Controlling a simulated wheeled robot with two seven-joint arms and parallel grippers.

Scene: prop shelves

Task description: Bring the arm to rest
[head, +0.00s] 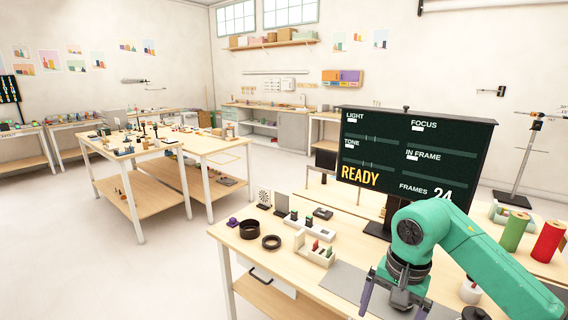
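My green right arm comes in from the right edge and bends down over the near workbench (345,280). Its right gripper (396,304) points down at the lower right. Its two fingers are spread wide apart with nothing visible between them, though the picture's bottom edge is close to the tips. My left arm and gripper are not in view.
A dark screen (415,160) reading "READY" stands behind my arm. Black rings (271,242), a small rack (316,250) and green (514,232) and red (548,242) cylinders stand on the bench. Open floor (170,275) lies left.

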